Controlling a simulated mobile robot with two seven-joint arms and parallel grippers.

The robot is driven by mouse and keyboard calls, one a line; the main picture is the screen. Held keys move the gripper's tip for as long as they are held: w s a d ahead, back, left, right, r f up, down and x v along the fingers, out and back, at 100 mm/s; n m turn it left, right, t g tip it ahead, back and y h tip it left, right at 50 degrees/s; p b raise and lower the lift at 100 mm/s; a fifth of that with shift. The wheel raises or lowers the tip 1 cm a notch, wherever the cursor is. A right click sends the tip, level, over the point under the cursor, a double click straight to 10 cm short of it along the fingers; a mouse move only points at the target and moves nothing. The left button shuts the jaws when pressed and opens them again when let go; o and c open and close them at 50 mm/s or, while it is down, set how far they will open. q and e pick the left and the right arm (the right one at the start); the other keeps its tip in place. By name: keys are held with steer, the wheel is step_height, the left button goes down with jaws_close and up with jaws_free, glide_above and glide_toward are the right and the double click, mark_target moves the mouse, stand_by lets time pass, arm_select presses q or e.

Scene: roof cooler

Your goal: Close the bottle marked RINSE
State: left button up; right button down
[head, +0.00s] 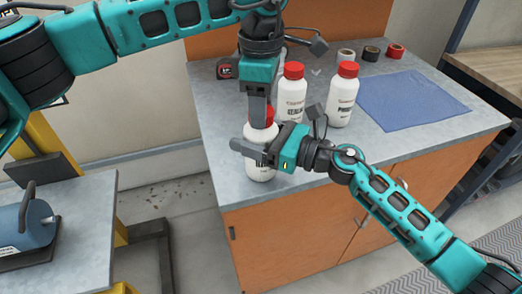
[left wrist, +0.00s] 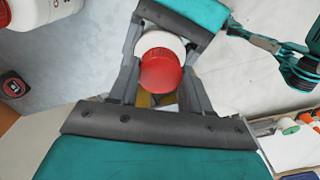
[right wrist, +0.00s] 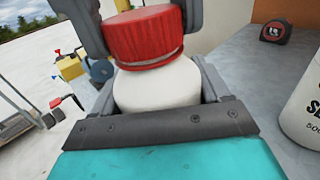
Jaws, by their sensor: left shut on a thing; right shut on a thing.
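A white bottle (head: 262,173) with a red cap (head: 268,117) is at the near left corner of the grey worktop. Its label is hidden, so I cannot read its marking. My left gripper (head: 260,110) points down from above and is shut on the red cap, which also shows between its fingers in the left wrist view (left wrist: 160,72). My right gripper (head: 258,150) is shut around the white body. In the right wrist view the red cap (right wrist: 144,35) sits on top of the white bottle (right wrist: 157,85), with a thin pale ring at its lower edge.
Two more white, red-capped bottles (head: 291,97) (head: 343,98) stand behind on the worktop (head: 365,150). A blue cloth (head: 413,100) lies to the right. Tape rolls (head: 371,53) and a tape measure (head: 227,69) are at the back. A side table (head: 85,215) is at left.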

arm_select(q)
steer(key=m, duration=0.4)
steer(key=shift+m, duration=0.3)
steer(key=o, duration=1.2)
steer(key=shift+o, duration=0.2)
step_height(320, 180, up, 12)
arm_select(e)
jaws_free()
steer(key=shift+d, duration=0.1)
